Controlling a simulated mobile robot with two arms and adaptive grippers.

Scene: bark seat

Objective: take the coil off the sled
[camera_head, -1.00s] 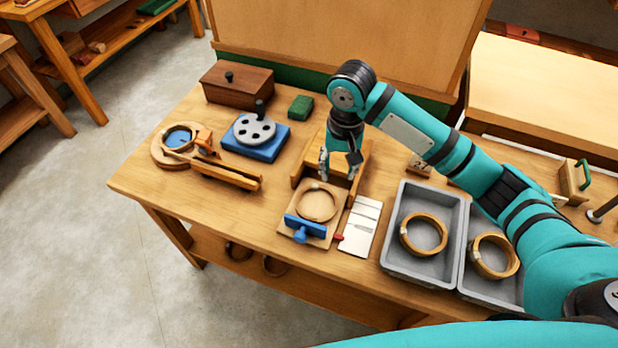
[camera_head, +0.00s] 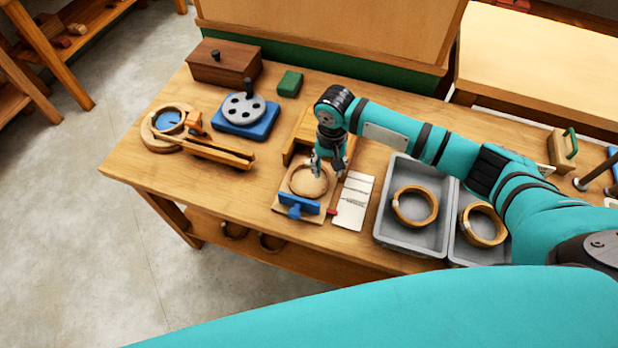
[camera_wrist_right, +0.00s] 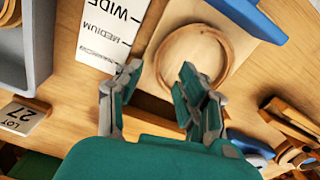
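The coil (camera_head: 293,187), a thin tan wooden ring, lies flat on the light wooden sled (camera_head: 285,212), which has a blue handled block (camera_head: 300,204) at its front edge. My right gripper (camera_head: 315,172) is above the back right part of the coil, fingers pointing down. In the right wrist view the coil (camera_wrist_right: 163,62) lies just beyond the fingertips. The right gripper (camera_wrist_right: 158,78) is open there, one finger overlapping the coil's near edge in the picture; I cannot tell if they touch. My left gripper is not in view.
A white card (camera_head: 352,204) marked with widths lies right of the sled. Two grey trays (camera_head: 383,236) further right hold a ring each. A wooden frame (camera_head: 298,139) stands behind the sled. A blue block with a grey disc (camera_head: 244,108) stands at the left.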

